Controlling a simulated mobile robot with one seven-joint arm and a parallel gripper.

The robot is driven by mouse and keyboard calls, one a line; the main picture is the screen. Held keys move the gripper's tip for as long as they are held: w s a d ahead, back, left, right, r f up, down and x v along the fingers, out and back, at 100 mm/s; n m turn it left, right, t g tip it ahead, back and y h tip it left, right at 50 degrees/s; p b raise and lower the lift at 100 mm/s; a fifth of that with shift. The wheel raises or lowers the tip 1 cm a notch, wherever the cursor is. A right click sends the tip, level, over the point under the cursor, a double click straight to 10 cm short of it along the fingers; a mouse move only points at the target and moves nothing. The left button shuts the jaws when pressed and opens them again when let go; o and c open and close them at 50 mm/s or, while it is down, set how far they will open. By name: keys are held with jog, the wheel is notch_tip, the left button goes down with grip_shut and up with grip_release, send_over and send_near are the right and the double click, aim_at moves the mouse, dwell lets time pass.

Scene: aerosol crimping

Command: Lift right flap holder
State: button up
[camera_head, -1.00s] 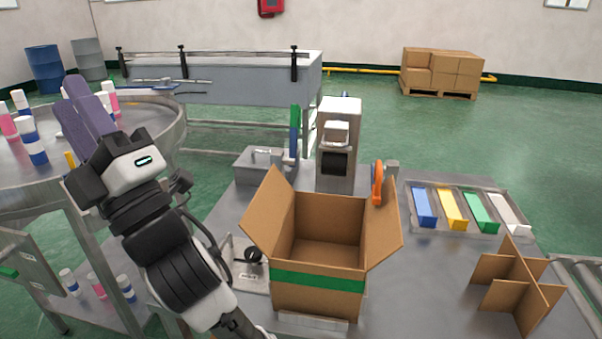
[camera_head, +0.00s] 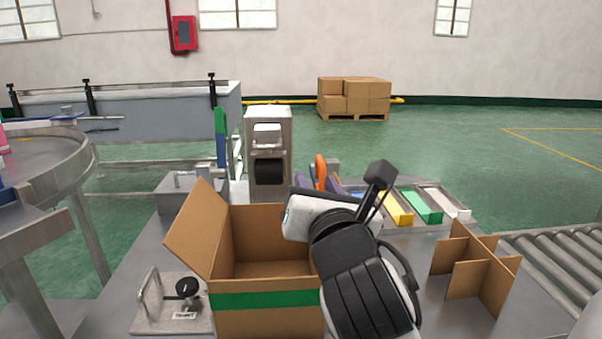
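The right flap holder (camera_head: 321,172) is an orange upright lever on a grey bracket, behind the right side of the open cardboard box (camera_head: 265,300). My gripper (camera_head: 319,183) is right at it. Its purple fingers show apart, one on each side of the orange lever, so it looks open. Whether they touch the lever is hidden. The gripper body and wrist cover the box's right flap and right rear corner. The box's left flap (camera_head: 200,228) leans outward.
The green and blue left lever (camera_head: 221,140) stands upright beside the grey dispenser (camera_head: 268,160). Coloured bins (camera_head: 422,206) and a cardboard divider (camera_head: 474,270) lie to the right, then a roller conveyor (camera_head: 560,275). A clamp plate (camera_head: 172,303) lies left of the box.

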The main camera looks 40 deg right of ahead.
aim_at(322, 164)
jog(key=shift+s+d+f+g+h, duration=0.4)
jog(key=shift+s+d+f+g, duration=0.2)
jog(key=shift+s+d, duration=0.25)
jog(key=p, duration=0.1)
jog(key=w+d+p, duration=0.1)
jog(key=p, duration=0.1)
jog(key=shift+r, duration=0.25)
jog(key=shift+w+d+p, duration=0.2)
jog(key=shift+w+p, duration=0.35)
jog(key=shift+p, duration=0.65)
jog(key=x, duration=0.3)
jog(key=p+x, duration=0.1)
jog(key=x, duration=0.7)
jog(key=shift+w+f+p, duration=0.1)
jog(key=shift+f+p, duration=0.15)
jog(key=shift+p, duration=0.05)
jog(key=shift+c, duration=0.2)
grip_shut()
